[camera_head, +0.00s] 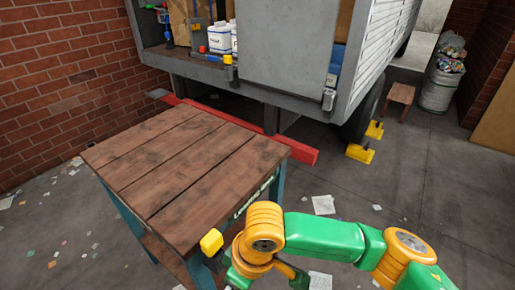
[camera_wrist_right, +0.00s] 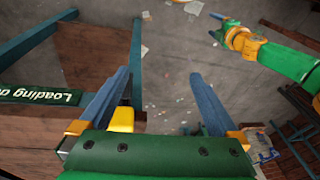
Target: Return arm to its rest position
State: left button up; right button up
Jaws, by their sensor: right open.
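My right arm (camera_head: 325,238) comes in from the right in the head view, green and orange. Its wrist is bent down beside the near right corner of the wooden table (camera_head: 180,175), and its fingers are mostly hidden there. In the right wrist view my right gripper (camera_wrist_right: 159,74) is open, its two blue fingers wide apart with nothing held between them. My left gripper (camera_wrist_right: 216,27) shows small at the top right of that view, at the end of a green and orange arm. Its jaws are too small to judge. It is not in the head view.
The table's side sign (camera_wrist_right: 40,96) and legs are close to the right gripper's left finger. A truck (camera_head: 290,60) with white containers stands behind the table. Yellow wheel chocks (camera_head: 360,153) and a stool (camera_head: 399,98) are at the right. Open floor with paper scraps lies around.

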jog(key=s+d+f+m+t+h, duration=0.1)
jog(key=s+d+f+m, duration=0.2)
jog(key=d, duration=0.4)
jog(key=s+d+f+m+t+h, duration=0.1)
jog(key=s+d+f+m+t, duration=0.1)
jog(key=d+f+m, duration=0.4)
jog(key=s+d+f+m+t+h, duration=0.1)
jog(key=s+d+f, duration=0.15)
jog(key=d, duration=0.55)
notch_tip(320, 180, down, 16)
jog(key=s+g, duration=0.1)
jog(key=s+d+f+g, duration=0.1)
jog(key=s+d+f, duration=0.1)
jog(key=s+f, duration=0.8)
jog(key=s, duration=0.2)
jog(key=shift+s+f+g, duration=0.3)
